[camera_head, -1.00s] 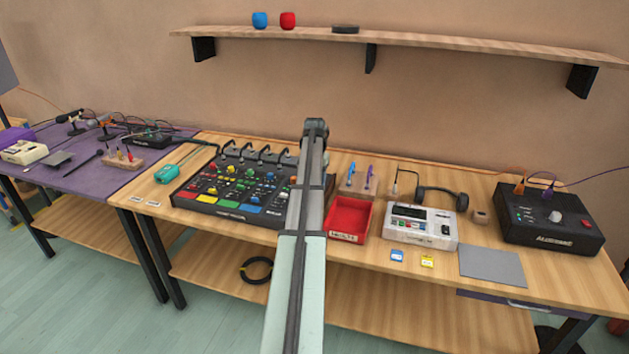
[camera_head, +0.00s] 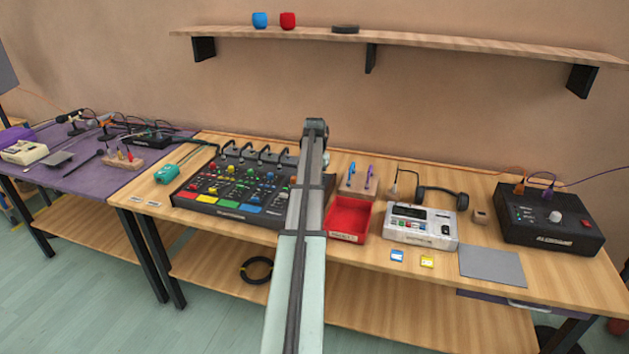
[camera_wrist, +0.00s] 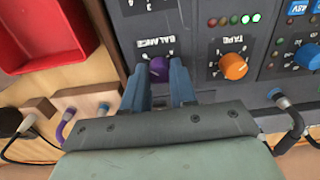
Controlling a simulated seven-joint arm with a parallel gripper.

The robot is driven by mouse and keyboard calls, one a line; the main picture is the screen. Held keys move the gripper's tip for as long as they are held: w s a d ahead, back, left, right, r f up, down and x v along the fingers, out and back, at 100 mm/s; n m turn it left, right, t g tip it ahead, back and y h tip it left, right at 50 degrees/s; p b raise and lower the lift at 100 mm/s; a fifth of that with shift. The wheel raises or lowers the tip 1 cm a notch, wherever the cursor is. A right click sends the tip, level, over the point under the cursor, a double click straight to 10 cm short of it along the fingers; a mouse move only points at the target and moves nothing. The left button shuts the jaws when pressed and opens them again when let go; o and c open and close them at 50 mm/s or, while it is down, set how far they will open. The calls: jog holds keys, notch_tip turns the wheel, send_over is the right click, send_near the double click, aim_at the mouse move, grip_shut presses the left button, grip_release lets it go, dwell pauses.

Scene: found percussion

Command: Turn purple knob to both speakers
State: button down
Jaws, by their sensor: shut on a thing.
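The purple knob (camera_wrist: 158,67) is on the grey mixer panel (camera_wrist: 195,45), under a printed BALANCE label in the wrist view. My gripper (camera_wrist: 159,77) has one finger on each side of the knob and is shut on it. The knob's pointer and exact setting cannot be made out between the fingers. In the head view the mixer (camera_head: 228,211) stands on the wooden bench, and my arm hides its right end, the knob and the gripper.
An orange TAPE knob (camera_wrist: 233,66) sits right of the purple one. Cables plug in along the panel's edge near my gripper. A red tray (camera_head: 348,216) stands beside the mixer, with a white tape deck (camera_head: 420,228) farther right. A grey mat (camera_head: 492,265) lies near the front edge.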

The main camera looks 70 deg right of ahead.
jog(key=n, duration=1.9)
jog(key=shift+n, duration=0.3)
jog(key=n, duration=0.6)
jog(key=shift+n, duration=0.4)
jog(key=c, duration=0.9)
grip_release()
